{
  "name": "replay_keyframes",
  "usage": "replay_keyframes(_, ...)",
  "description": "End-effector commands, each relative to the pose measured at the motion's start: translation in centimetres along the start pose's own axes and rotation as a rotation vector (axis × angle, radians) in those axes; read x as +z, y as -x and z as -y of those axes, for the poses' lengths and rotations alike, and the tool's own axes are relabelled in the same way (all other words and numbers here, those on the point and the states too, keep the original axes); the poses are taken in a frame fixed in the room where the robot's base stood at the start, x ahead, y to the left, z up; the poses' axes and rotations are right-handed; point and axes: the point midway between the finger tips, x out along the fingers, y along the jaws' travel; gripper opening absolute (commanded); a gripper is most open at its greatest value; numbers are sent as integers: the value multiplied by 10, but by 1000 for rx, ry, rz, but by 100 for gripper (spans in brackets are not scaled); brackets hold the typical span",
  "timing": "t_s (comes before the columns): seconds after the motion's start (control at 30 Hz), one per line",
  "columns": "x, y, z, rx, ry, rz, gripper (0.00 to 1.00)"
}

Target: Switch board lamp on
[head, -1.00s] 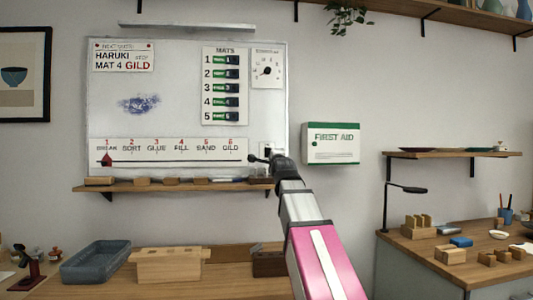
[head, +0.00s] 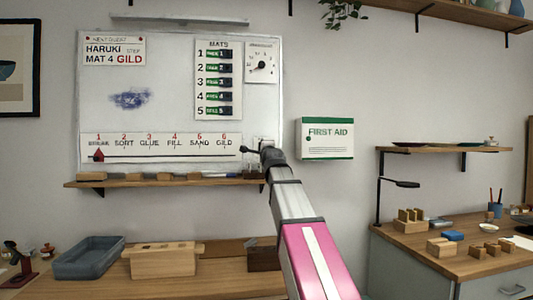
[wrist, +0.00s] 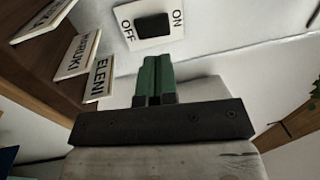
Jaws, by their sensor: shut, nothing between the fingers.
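The board lamp (head: 180,20) is a long grey bar above the whiteboard (head: 170,97); I see no clear glow from it. A switch (wrist: 152,25) fills the upper middle of the wrist view: a dark rocker on a white plate, with OFF at its left and ON at its right. My gripper (head: 246,149) is at the board's lower right corner and partly hides the switch plate in the head view. In the wrist view its green fingers (wrist: 155,72) are together and empty, pointing at the rocker just below it. I cannot tell whether they touch it.
A wooden ledge (head: 130,183) runs under the board. Name cards, HARUKI (wrist: 78,55) and ELENI (wrist: 100,78), stand left of the fingers in the wrist view. A first aid box (head: 325,148) hangs to the right. A bench (head: 215,266) with a blue tray (head: 92,259) is below.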

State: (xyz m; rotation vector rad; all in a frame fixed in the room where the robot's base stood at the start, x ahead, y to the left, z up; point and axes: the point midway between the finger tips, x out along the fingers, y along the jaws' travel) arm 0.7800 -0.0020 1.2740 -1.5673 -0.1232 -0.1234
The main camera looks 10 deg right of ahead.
Motion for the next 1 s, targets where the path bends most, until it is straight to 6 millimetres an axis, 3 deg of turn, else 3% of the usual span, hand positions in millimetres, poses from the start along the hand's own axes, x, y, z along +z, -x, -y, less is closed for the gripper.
replay_keyframes(0.03, 0, -15, 1, 1, 0, 0, 0)
replay_keyframes(0.2, 0, -46, 2, 0, 0, 0, 0)
replay_keyframes(0.4, 0, -69, 1, 0, 0, 0, 0)
replay_keyframes(1.0, 0, -80, 4, 70, 0, 0, 0)
